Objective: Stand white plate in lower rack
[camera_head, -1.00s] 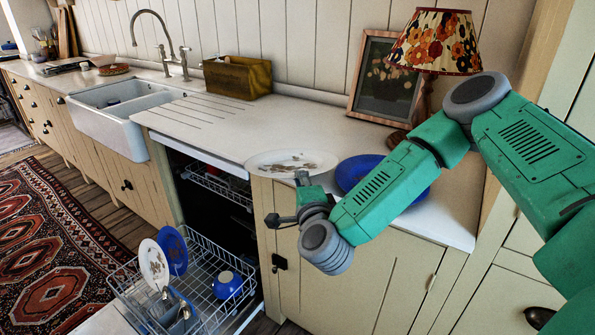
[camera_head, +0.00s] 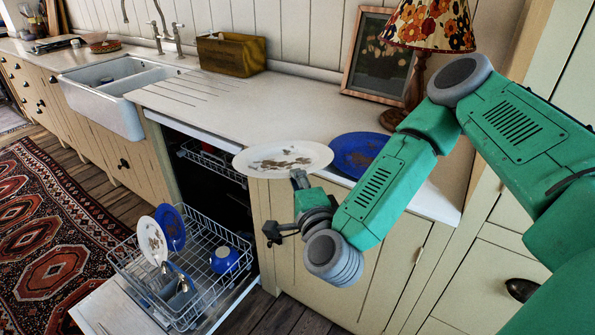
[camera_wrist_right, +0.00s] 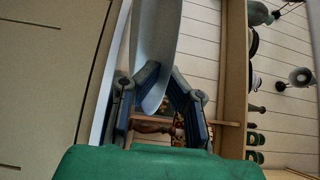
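The white plate (camera_head: 268,160), with brown stains, is off the counter, roughly level, just past its front edge. My right gripper (camera_head: 299,177) is shut on its near rim. In the right wrist view the plate (camera_wrist_right: 158,40) shows edge-on between the two fingers (camera_wrist_right: 155,95), which touch it on both sides. The lower rack (camera_head: 205,262) is pulled out of the dishwasher, below and left of the held plate. Another stained white plate (camera_head: 151,240) and a blue plate (camera_head: 172,225) stand in it, with a blue cup or bowl (camera_head: 224,260). My left gripper is out of view.
A blue plate (camera_head: 352,150) lies on the counter (camera_head: 235,120) behind my right forearm. A lamp (camera_head: 435,25) and a framed picture (camera_head: 378,60) stand behind it. The upper rack (camera_head: 205,155) sits inside the dishwasher. A cutlery basket (camera_head: 180,298) stands at the lower rack's front.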

